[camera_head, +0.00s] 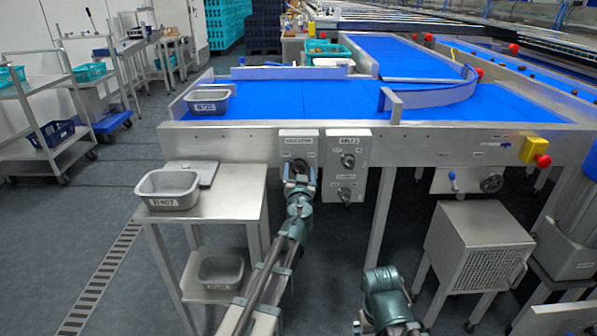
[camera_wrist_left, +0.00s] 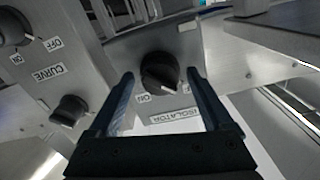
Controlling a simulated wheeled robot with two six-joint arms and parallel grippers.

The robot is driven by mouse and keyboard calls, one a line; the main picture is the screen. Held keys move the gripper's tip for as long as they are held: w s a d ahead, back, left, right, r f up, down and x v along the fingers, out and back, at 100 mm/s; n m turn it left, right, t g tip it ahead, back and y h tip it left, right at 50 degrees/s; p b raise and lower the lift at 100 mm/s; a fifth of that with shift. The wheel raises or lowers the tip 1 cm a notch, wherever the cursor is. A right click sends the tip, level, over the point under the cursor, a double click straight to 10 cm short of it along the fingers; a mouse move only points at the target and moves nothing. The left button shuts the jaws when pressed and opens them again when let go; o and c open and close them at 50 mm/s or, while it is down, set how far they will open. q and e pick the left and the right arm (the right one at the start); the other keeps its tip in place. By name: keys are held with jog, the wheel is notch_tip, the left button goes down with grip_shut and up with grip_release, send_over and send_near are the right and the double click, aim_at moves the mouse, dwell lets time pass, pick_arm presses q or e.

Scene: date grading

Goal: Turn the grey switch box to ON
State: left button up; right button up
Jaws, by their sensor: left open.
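The grey switch box (camera_head: 298,142) is on the front of the steel conveyor frame, left of a second switch box. In the left wrist view its face (camera_wrist_left: 205,50) carries an ISOLATOR label, shown upside down, and a black knob (camera_wrist_left: 160,73) with a white pointer mark. An ON label shows beside the knob; the pointer does not point at it. My left gripper (camera_wrist_left: 160,76) is open, one finger on each side of the knob; contact is unclear. In the head view my left gripper (camera_head: 300,172) hides the knob. My right gripper's fingers do not show.
The second switch box (camera_head: 350,170), with two knobs, stands close to the right. A steel table (camera_head: 235,195) with a grey labelled tub (camera_head: 168,203) is at lower left. A yellow box with a red button (camera_head: 536,152) is further right.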

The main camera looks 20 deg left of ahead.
pick_arm(q)
jog(key=shift+c, duration=0.3)
grip_shut()
jog(key=shift+m, duration=0.3)
jog(key=m, duration=0.3)
jog(key=shift+m, duration=0.3)
jog(key=m, duration=0.4)
jog(key=shift+d+m, duration=0.1)
jog(key=shift+m, duration=0.2)
jog(key=m, duration=0.4)
jog(key=shift+f+m, duration=0.1)
jog(key=shift+m, duration=2.4)
